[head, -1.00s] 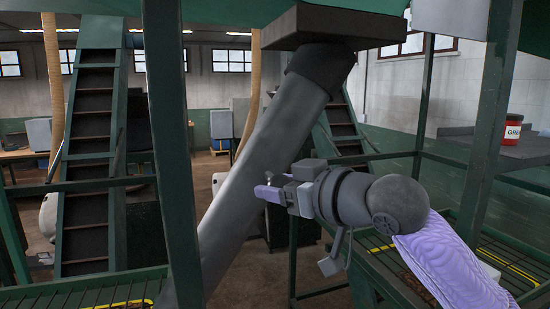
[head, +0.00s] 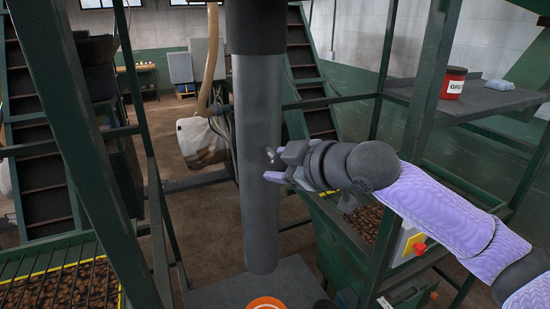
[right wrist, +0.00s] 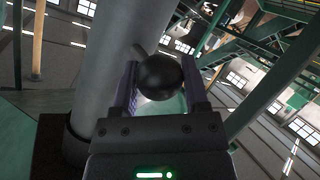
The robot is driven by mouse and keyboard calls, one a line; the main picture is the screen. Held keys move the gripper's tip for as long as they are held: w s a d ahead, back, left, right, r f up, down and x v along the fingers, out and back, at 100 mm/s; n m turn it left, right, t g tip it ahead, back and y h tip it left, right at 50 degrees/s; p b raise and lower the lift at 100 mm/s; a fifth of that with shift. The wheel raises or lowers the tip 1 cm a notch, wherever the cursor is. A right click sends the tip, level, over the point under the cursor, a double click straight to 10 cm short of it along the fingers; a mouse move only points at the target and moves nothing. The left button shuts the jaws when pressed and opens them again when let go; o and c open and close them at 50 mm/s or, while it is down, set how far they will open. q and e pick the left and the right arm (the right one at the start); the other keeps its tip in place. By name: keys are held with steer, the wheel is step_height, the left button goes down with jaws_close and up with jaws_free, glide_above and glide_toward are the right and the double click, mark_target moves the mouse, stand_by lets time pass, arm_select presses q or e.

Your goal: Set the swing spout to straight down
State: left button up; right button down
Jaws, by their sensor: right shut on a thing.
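The swing spout (head: 256,190) is a long grey tube hanging from a dark collar (head: 254,25). In the head view it hangs upright, its lower end over a flat grey surface. My right gripper (head: 271,167) is at the right side of the tube, about halfway along it. In the right wrist view, a black ball knob (right wrist: 160,76) sits between its two purple fingers, which are shut on it. The knob's stem runs up towards the grey tube (right wrist: 118,60). The fingers' contact is partly hidden in the head view. My left gripper is not in view.
Green frame posts (head: 85,150) stand left and right of the spout. Bins of brown produce (head: 62,290) lie at lower left and right. A red jar (head: 453,83) stands on a shelf at right. A grey surface with an orange disc (head: 266,303) is below the spout.

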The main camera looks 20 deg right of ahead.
steer(key=shift+d, duration=0.1)
steer(key=shift+c, duration=0.5)
jaws_free()
steer(key=b+v, duration=0.5)
steer(key=v, duration=0.5)
